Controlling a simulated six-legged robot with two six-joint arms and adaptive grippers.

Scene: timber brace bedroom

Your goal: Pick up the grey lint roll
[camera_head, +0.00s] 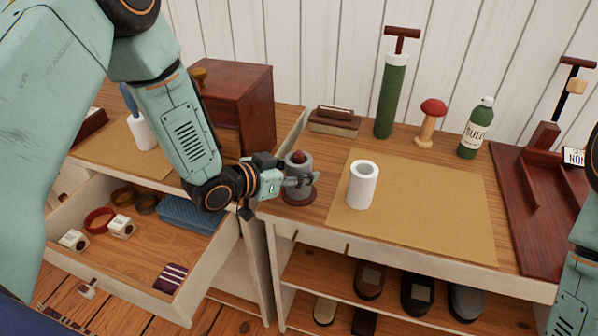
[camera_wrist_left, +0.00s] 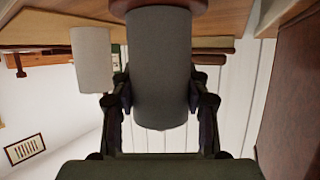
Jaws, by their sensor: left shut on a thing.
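The grey lint roll (camera_head: 298,166) stands upright on a round dark red-brown stand (camera_head: 299,197), at the left front of the right-hand tabletop. A reddish-brown peg tip (camera_head: 298,156) shows in its top. My left gripper (camera_head: 296,181) comes in from the left and is shut on the roll. In the left wrist view, which is upside down, the grey roll (camera_wrist_left: 160,65) sits between the two fingers of my left gripper (camera_wrist_left: 158,98), with the stand's base (camera_wrist_left: 160,4) against its end. My right gripper is out of the head view; only part of that arm shows at the right edge.
A white roll (camera_head: 362,186) stands on a tan mat (camera_head: 430,212) to the right. Behind are a brush (camera_head: 334,121), a green cylinder (camera_head: 391,95), a red-topped mushroom (camera_head: 430,118) and a green bottle (camera_head: 476,128). An open drawer (camera_head: 150,255) lies below left; a dark red cabinet (camera_head: 247,105) stands behind.

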